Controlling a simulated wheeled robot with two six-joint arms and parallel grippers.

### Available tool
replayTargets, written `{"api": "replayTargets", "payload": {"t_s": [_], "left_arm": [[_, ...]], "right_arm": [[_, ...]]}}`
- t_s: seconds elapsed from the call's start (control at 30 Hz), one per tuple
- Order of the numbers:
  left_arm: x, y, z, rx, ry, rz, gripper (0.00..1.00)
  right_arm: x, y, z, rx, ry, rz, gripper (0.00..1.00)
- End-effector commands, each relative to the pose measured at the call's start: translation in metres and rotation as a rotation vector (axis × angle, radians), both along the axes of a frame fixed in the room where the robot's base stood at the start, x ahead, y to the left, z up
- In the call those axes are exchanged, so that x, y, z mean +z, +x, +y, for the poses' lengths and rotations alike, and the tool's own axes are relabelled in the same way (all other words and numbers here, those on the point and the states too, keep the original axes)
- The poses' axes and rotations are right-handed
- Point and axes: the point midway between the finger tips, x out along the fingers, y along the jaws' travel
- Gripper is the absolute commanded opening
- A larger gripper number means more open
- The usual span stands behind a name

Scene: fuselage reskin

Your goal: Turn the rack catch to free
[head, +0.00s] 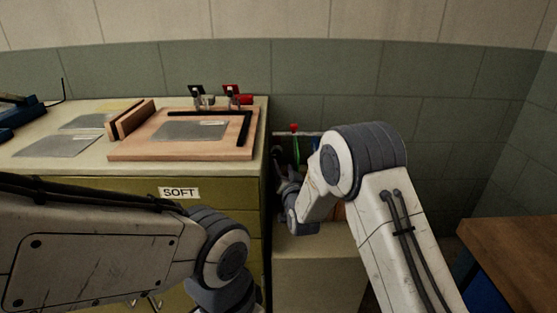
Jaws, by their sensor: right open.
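A rack (282,136) stands against the wall just right of the cabinet, partly hidden behind my right arm. A small red knob (294,127) shows at its top, with a green strip (296,148) below it. I cannot tell which part is the catch or how it is turned. My right gripper (283,177) is open in front of the rack, below the red knob and close to the cabinet's right side. Its fingertips are small and dark, and I see nothing between them. My left arm crosses the lower left, and its gripper is out of the picture.
The olive cabinet (225,188) labelled SOFT carries a wooden board (128,153) with a metal sheet (190,130) and a black square. Clamps (230,97) stand at its back edge. A pale box (315,262) is below my right gripper. A wooden table (520,250) is at right.

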Motion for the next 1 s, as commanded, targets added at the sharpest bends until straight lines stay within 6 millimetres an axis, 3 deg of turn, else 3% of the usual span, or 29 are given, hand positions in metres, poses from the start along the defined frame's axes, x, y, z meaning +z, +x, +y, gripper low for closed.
{"api": "replayTargets", "payload": {"t_s": [0.2, 0.4, 0.8, 0.83, 0.97, 1.0], "left_arm": [[-0.003, 0.000, 0.000, 0.000, 0.000, 0.000, 0.50], [-0.004, 0.000, 0.000, 0.000, 0.000, 0.000, 0.50], [-0.004, 0.000, 0.000, 0.000, 0.000, 0.000, 0.50], [-0.004, 0.000, 0.000, 0.000, 0.000, 0.000, 0.50], [-0.004, 0.000, 0.000, 0.000, 0.000, 0.000, 0.50], [-0.004, 0.000, 0.000, 0.000, 0.000, 0.000, 0.50]], "right_arm": [[-0.001, 0.039, 0.008, 0.000, -0.001, -0.001, 0.53], [-0.001, 0.060, 0.012, 0.000, -0.002, 0.002, 0.53], [-0.001, 0.067, 0.013, 0.000, -0.003, 0.003, 0.53], [-0.001, 0.067, 0.013, 0.000, -0.003, 0.003, 0.49], [0.000, 0.067, 0.013, 0.000, -0.003, 0.003, 0.00], [0.000, 0.067, 0.013, 0.000, -0.002, 0.002, 0.00]]}}
